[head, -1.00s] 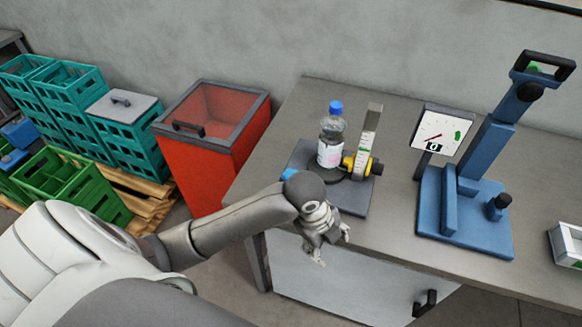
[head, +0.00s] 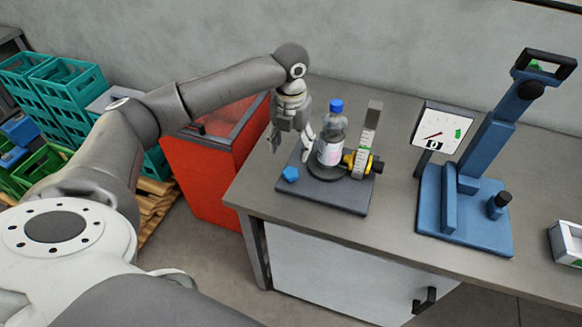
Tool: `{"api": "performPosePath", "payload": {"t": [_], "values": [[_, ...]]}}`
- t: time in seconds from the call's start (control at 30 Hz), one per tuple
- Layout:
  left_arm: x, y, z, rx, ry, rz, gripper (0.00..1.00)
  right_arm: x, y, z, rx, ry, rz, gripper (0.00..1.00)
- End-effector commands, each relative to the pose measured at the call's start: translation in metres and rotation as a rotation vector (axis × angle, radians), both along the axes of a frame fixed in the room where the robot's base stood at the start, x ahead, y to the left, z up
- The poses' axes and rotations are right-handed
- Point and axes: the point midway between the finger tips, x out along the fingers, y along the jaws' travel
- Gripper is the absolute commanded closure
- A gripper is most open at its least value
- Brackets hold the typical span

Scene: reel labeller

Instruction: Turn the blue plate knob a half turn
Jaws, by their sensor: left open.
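The blue plate knob (head: 290,174) sits at the left corner of the dark base plate (head: 335,196) of the reel labeller on the bench. A clear bottle with a blue cap and a pale label (head: 331,148) stands upright on that plate, right of the knob. My left gripper (head: 289,156) is open and empty, pointing down above and behind the knob, just left of the bottle. I cannot tell how far its fingertips are from the knob or the bottle. My right gripper is not in view.
A grey upright scale with a yellow and black part (head: 365,145) stands right of the bottle. Further right are a dial gauge (head: 440,135) and a blue press stand (head: 470,215). A red bin (head: 200,170) stands left of the bench (head: 410,185). The bench front is mostly clear.

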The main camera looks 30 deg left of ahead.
Motion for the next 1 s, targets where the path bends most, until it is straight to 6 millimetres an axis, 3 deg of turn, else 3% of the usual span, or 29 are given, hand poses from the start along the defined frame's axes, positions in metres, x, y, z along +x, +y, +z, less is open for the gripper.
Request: {"api": "performPosePath", "payload": {"t": [0.2,0.43,0.6,0.87,1.0], "values": [[-0.002,0.000,-0.042,0.001,0.004,0.002,0.39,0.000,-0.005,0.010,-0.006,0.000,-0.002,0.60],[-0.001,-0.001,-0.078,0.001,0.002,0.002,0.39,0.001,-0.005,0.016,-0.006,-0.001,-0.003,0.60],[-0.001,-0.001,-0.089,0.001,-0.001,0.002,0.39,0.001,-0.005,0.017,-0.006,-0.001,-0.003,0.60],[-0.001,-0.001,-0.091,0.001,-0.001,0.001,0.39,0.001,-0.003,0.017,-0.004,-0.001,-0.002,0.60],[-0.001,-0.001,-0.091,0.001,-0.001,0.001,0.55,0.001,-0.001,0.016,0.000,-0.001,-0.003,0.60]]}}
